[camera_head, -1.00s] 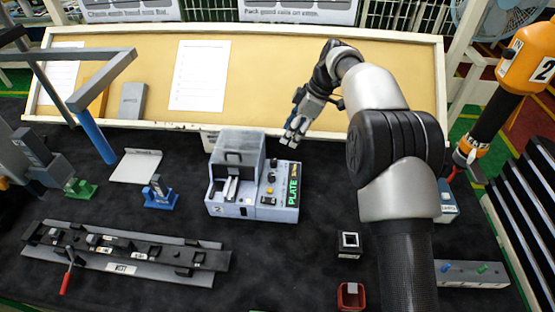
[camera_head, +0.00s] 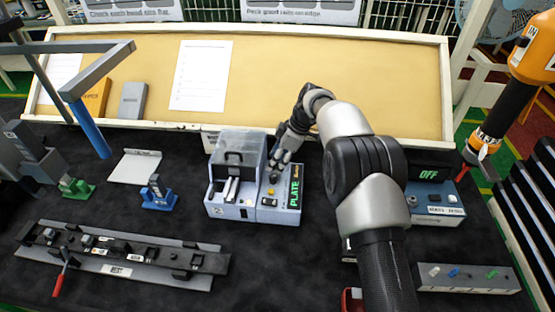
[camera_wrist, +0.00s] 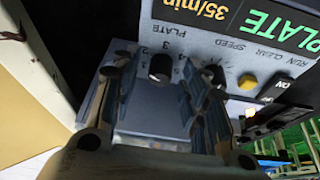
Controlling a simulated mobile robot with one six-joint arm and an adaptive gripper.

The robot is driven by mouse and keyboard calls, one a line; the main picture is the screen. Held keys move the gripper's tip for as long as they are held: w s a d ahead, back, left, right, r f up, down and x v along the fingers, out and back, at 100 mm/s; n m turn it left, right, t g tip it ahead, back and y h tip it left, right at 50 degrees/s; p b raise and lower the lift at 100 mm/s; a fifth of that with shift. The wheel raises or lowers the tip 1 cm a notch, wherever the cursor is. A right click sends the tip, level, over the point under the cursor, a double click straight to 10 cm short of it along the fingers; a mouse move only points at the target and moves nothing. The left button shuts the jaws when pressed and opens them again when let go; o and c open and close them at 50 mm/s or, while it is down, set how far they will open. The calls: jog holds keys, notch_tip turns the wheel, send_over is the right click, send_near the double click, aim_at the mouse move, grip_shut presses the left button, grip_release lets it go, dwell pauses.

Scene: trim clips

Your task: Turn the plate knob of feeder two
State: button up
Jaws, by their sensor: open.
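The feeder (camera_head: 232,209) stands mid-table, with a clear-lidded hopper on its left and a control panel with a green PLATE display (camera_head: 294,188) on its right. In the wrist view the black plate knob (camera_wrist: 160,68) shows beside the word PLATE, with a numbered dial around it. My gripper (camera_head: 279,168) is at the far end of this panel. In the wrist view my gripper (camera_wrist: 162,100) is open, with its fingers to either side of the plate knob. I cannot tell whether they touch it. The right finger partly covers the speed knob.
A yellow button (camera_wrist: 247,82) and the ON switch sit right of the fingers. Another box with an OFF display (camera_head: 437,197) stands right of my arm. A blue clip stand (camera_head: 158,194) and a long rail fixture (camera_head: 120,262) lie to the left.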

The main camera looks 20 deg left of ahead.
grip_shut()
dwell(0.4)
jog(key=shift+m, duration=0.4)
jog(key=m+t+b, duration=0.1)
jog(key=m, duration=0.1)
jog(key=shift+s+m, duration=0.15)
jog(key=shift+m, duration=0.25)
jog(key=m+t, duration=0.1)
jog(key=m, duration=0.1)
jog(key=shift+s+m+h, duration=0.1)
jog(key=shift+m+h, duration=0.2)
jog(key=m, duration=0.1)
jog(key=m+t+p, duration=0.1)
jog(key=shift+a+r+m, duration=0.1)
jog(key=shift+r+m, duration=0.05)
jog(key=shift+m, duration=0.15)
jog(key=shift+m+t+h+p, duration=0.55)
jog(key=shift+m+p, duration=0.3)
jog(key=shift+m, duration=0.65)
